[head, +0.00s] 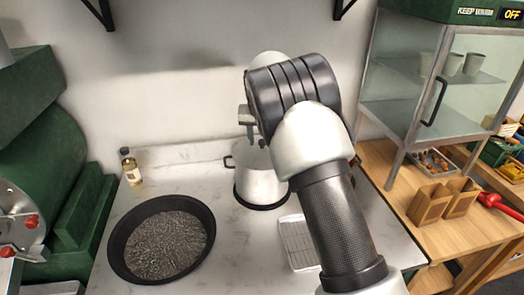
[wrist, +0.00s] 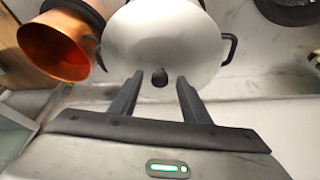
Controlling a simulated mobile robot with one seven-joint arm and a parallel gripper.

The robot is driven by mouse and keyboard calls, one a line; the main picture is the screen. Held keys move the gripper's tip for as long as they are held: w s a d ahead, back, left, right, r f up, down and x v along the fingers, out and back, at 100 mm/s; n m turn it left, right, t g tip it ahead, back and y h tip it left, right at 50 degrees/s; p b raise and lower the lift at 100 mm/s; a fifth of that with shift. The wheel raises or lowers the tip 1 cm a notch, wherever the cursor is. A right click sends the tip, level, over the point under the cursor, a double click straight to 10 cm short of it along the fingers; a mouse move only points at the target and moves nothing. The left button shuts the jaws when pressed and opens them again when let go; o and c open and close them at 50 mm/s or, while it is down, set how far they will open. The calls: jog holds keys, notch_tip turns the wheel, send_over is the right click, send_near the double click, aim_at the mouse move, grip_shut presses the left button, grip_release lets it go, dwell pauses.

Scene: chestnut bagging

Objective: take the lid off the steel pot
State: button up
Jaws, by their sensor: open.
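The steel pot (head: 262,187) stands on a dark round base on the pale counter, partly hidden behind my arm in the head view. In the wrist view its pale round lid (wrist: 165,38) is on, with a small black knob (wrist: 159,79) near its edge in the picture and a dark side handle (wrist: 230,47) at the right. My gripper (wrist: 159,76) is open, its two dark fingers on either side of the knob with space between. Whether they are level with the knob is hard to tell. In the head view my gripper (head: 249,125) is above the pot.
A wide black pan (head: 118,262) of dark gravelly contents is at the front left. A small bottle (head: 132,172) stands behind it. A white slatted tray (head: 298,243) lies right of the pot. A copper pot (wrist: 52,45) is beside the lid in the wrist view. A glass warming cabinet (head: 405,85) stands right.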

grip_shut()
